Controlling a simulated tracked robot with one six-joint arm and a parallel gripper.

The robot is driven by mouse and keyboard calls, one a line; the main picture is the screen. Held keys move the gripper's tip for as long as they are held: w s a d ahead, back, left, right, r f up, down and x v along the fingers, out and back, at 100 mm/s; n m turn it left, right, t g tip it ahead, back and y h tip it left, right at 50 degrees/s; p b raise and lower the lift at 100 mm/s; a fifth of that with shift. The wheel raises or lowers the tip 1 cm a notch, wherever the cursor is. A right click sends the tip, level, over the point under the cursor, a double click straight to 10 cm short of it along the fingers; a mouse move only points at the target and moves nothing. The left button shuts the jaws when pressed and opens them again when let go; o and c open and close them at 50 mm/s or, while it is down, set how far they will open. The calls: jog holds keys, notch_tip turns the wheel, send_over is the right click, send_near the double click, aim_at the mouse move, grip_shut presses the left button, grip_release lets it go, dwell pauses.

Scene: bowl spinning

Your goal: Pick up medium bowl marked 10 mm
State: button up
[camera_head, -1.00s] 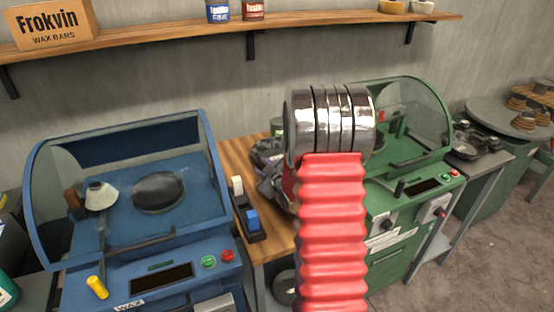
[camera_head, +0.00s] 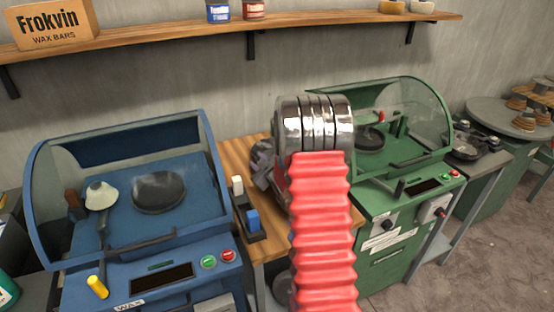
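My arm, with a red ribbed sleeve and a chrome joint, rises in the middle of the view. A dark grey part that looks like my gripper (camera_head: 262,163) shows only partly, left of the chrome joint and over the wooden table. Its fingertips are hidden behind the arm, so I cannot see whether it is open or holds anything. No bowl with a readable 10 mm mark shows. Two small bowls, one yellowish (camera_head: 391,7) and one pale (camera_head: 421,7), stand on the shelf at the top right, cut by the frame edge.
A blue machine (camera_head: 180,255) with a clear hood stands left, a green one (camera_head: 405,205) right. Between them is a wooden table (camera_head: 228,152) with a small blue-and-black device (camera_head: 248,215). A round table (camera_head: 490,112) with stacked brown items stands far right. The wall shelf (camera_head: 300,27) runs above.

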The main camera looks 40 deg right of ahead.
jog(key=shift+w+d+f, duration=0.1)
jog(key=shift+w+f, duration=0.1)
jog(key=shift+w, duration=0.3)
jog(key=shift+c, duration=0.6)
grip_shut()
